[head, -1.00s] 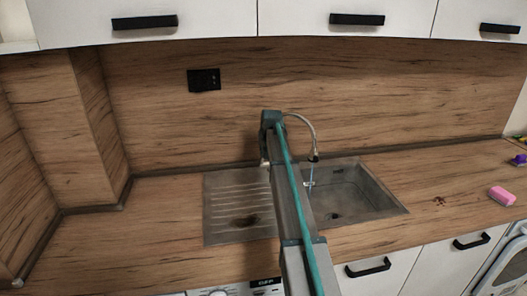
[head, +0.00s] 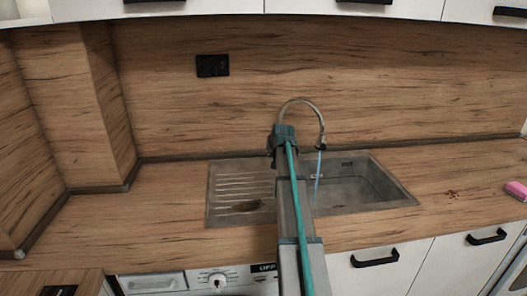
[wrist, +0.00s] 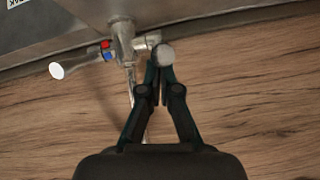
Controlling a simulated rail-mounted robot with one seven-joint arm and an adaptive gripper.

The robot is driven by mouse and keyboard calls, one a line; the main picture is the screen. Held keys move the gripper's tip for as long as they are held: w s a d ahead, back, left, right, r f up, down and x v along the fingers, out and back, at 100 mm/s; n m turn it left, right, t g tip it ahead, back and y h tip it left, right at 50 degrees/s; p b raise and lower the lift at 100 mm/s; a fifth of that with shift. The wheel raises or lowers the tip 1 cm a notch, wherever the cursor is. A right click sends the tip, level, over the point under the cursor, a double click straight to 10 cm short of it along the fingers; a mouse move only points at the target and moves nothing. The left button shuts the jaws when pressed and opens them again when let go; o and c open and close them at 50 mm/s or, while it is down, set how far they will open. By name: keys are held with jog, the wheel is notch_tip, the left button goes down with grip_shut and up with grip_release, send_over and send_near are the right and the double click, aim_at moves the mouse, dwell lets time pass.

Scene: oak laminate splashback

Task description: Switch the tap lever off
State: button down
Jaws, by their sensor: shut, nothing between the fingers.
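The tap's curved metal spout (head: 303,102) rises behind the sink, and a bluish water stream (head: 318,172) falls from its tip into the basin. In the wrist view the metal tap body (wrist: 122,38) has red and blue marks. A lever-like handle (wrist: 80,65) with a pale round end sticks out to the left. A short arm with a round grey end (wrist: 165,54) sticks out to the right. My gripper (wrist: 160,68) is shut and empty, its fingertips right at that round end; I cannot tell whether they touch. In the head view my arm hides the tap body and fingers.
The steel sink (head: 385,192) has a ribbed drainer (head: 225,185) at left. The wooden splashback (head: 400,85) stands close behind. A black socket (head: 212,66) is on it. A pink block (head: 516,190) lies on the counter at right, and white cupboards hang above.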

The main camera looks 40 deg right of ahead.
jog(key=shift+s+f, duration=0.2)
jog(key=shift+f, duration=0.1)
jog(key=shift+r, duration=0.1)
notch_tip(320, 180, up, 4)
jog(key=w+d+p, duration=0.2)
jog(key=f+b+v, duration=0.1)
jog(key=b+v, duration=0.1)
jog(key=v, duration=0.8)
jog(key=shift+s+a+r, duration=0.25)
jog(key=shift+s+a, duration=0.15)
jog(key=shift+s, duration=0.1)
jog(key=shift+c, duration=1)
grip_release()
jog(key=shift+a, duration=0.1)
